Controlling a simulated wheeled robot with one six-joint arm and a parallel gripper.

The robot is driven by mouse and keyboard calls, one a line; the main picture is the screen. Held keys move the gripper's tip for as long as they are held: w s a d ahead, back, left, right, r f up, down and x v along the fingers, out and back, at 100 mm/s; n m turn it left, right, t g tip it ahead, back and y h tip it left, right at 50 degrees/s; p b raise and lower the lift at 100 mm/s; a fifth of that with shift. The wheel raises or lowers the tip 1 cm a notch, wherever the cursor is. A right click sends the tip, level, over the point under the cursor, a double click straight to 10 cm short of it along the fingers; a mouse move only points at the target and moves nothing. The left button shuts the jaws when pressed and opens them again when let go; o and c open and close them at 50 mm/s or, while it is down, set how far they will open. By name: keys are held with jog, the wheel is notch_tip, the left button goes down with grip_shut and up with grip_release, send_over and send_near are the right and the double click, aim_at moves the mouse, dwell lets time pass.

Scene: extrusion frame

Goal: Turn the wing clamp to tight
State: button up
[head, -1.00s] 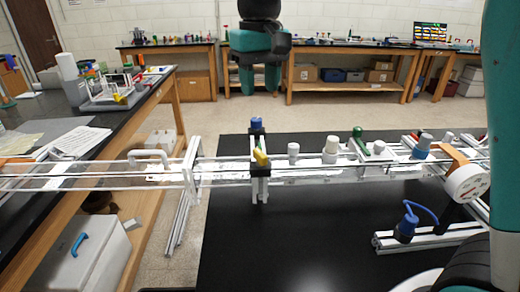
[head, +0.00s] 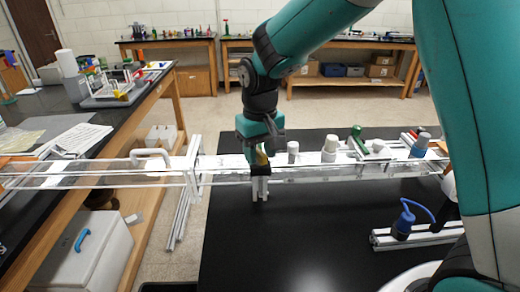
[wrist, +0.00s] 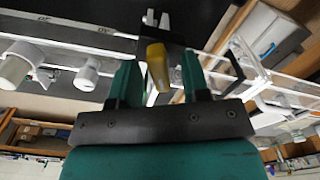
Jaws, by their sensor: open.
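In the wrist view the yellow wing (wrist: 158,66) appears between the two green fingers of my gripper (wrist: 160,62), with a gap on each side. My gripper is open, and its fingers do not appear to touch the wing. The clamp's blue top is hidden behind my gripper in the head view. Whether the wing is fully within finger depth cannot be told.
The clear channel (head: 90,178) runs left to right across the black table (head: 300,235). White fittings (head: 329,148) and a green-topped part (head: 357,138) stand on it to the right. A blue-handled part (head: 403,220) lies on a rail at front right. The table's front middle is clear.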

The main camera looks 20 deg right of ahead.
grip_shut()
jog(key=shift+r, duration=0.1)
jog(key=m+p, duration=0.1)
jog(key=m, duration=0.4)
jog(key=shift+m, duration=0.4)
jog(key=m, duration=0.5)
jog(key=shift+w+p, duration=0.1)
jog(key=shift+p, duration=0.25)
dwell(0.3)
grip_release()
